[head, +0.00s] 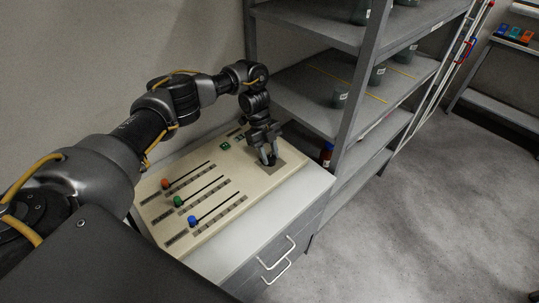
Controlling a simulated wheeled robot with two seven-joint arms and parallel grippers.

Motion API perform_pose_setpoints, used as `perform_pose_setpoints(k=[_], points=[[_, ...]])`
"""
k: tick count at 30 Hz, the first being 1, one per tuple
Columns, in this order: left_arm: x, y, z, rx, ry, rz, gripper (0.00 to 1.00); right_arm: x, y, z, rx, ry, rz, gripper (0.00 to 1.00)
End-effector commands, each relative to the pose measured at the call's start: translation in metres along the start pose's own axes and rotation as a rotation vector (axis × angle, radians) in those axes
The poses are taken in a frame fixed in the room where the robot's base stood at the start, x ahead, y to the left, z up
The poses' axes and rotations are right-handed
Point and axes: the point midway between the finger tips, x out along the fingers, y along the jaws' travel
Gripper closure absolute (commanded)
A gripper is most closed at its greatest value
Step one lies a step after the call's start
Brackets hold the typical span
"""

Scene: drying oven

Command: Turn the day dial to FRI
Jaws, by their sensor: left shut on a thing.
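The beige control panel (258,192) lies on top of a white cabinet with drawers. The day dial (272,161) is a small dark knob at the panel's right end, mostly covered by my gripper. My left gripper (268,159) points down at the dial with its fingers around it, shut on it. The dial's markings, FRI included, are too small and too covered to read, so I cannot tell where it points. My right gripper is not in view.
The panel also carries three slots with an orange slider (165,183), a green slider (178,201) and a blue slider (193,221), plus a green button (225,145). A brown bottle (326,154) stands right of the panel beside the grey shelf rack (352,105). The floor (430,210) at right is clear.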

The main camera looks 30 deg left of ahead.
Motion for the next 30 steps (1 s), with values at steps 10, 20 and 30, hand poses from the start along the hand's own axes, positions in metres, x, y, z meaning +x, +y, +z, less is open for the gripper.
perform_pose_setpoints(k=[10,20,30], points=[[0.0008,-0.0014,0.0003,0.151,-0.002,0.063,0.92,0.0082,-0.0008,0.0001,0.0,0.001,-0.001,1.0],[0.0009,-0.0012,-0.0007,0.188,0.001,0.079,0.92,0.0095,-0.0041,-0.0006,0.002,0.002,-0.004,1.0],[0.0013,-0.0009,-0.0009,0.189,0.001,0.08,0.63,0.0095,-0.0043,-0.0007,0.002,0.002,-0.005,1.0]])
